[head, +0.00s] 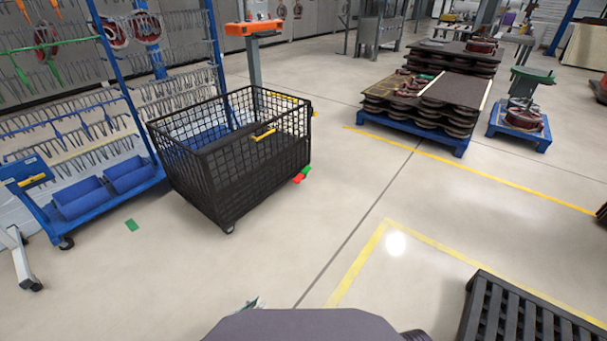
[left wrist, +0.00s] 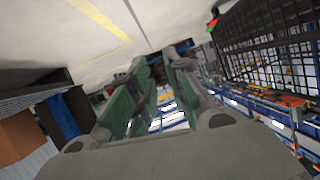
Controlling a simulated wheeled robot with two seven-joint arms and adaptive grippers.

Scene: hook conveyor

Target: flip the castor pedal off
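The black wire-mesh cart (head: 232,165) stands on the floor left of centre in the head view. A castor pedal with a red part (head: 297,180) and a green part (head: 305,171) sticks out low at its right corner. In the left wrist view the mesh (left wrist: 265,45) is at the upper right, with the small pedal (left wrist: 212,24) at its edge. My left gripper (left wrist: 158,85) is open and empty, its green-padded fingers apart and well away from the pedal. Only a small tip of it (head: 254,303) shows in the head view. My right gripper is not in view.
A blue rack with hooks and bins (head: 100,190) stands left of the cart. A loaded blue pallet (head: 415,135) is at the back right. A dark slatted pallet (head: 520,315) lies at the lower right. The floor between me and the cart is clear.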

